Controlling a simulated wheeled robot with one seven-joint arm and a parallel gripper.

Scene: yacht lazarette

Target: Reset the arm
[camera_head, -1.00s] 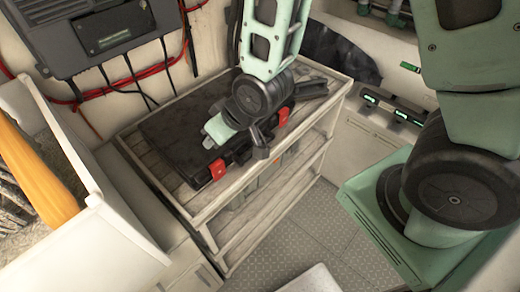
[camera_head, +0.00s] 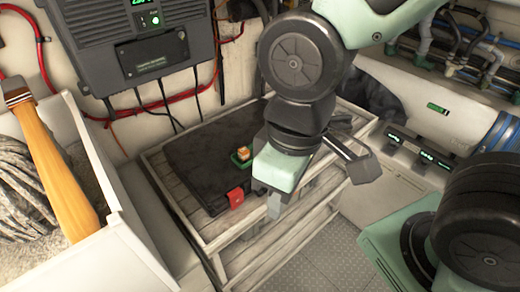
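My arm reaches in from the top right, its dark round wrist joint above the slatted shelf unit (camera_head: 240,245). My gripper (camera_head: 276,204) hangs downward in front of the black case (camera_head: 205,160), near its red latch (camera_head: 235,197). I see the gripper's pale green body and a grey tip below it; the finger gap does not show. A small orange-and-tan block with a green base (camera_head: 243,154) sits on the case, left of my gripper. I see nothing held, and part of the case is hidden behind my arm.
A white bin (camera_head: 120,235) with a wooden-handled tool (camera_head: 55,170) and coiled rope (camera_head: 22,185) stands at left. A dark wall unit (camera_head: 150,50) with red and black cables hangs behind. A blue hose (camera_head: 497,132) is at right. Grey floor (camera_head: 310,258) shows below.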

